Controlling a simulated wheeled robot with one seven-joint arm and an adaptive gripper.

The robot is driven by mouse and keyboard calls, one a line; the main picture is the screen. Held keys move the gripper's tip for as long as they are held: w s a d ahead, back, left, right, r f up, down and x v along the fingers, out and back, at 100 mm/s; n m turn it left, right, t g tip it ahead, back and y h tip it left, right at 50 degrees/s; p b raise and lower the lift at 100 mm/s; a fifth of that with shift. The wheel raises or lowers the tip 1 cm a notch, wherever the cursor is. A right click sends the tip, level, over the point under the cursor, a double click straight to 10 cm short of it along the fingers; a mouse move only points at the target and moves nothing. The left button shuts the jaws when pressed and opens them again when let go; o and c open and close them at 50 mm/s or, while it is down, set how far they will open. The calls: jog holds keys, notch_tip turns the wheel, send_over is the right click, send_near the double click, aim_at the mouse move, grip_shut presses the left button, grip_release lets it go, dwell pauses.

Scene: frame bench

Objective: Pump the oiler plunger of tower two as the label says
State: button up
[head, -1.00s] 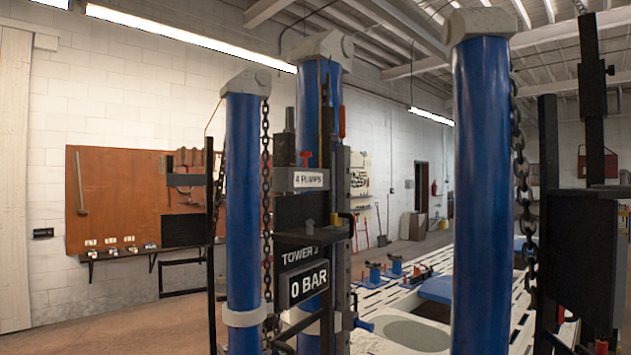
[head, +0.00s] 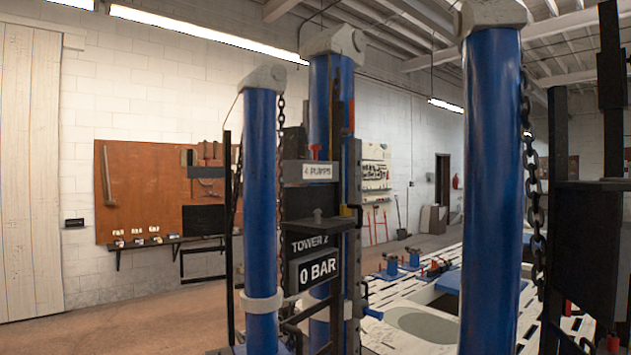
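Tower two (head: 260,190) stands in the middle of the head view, with blue columns and a dark frame carrying a "TOWER 2" sign (head: 310,244). Below the sign, a gauge display (head: 318,268) reads "0 BAR". A small red knob (head: 315,150), which looks like the oiler plunger's top, stands above a grey block bearing the label "4 PUMPS" (head: 317,172). I cannot tell how far the plunger is pressed. My gripper is not in view.
A blue column (head: 490,190) with a hanging chain (head: 533,190) stands close at right. Beyond it is a dark upright frame (head: 590,240). A slotted white bench (head: 395,335) lies behind the tower. Bare floor (head: 130,320) is open at left.

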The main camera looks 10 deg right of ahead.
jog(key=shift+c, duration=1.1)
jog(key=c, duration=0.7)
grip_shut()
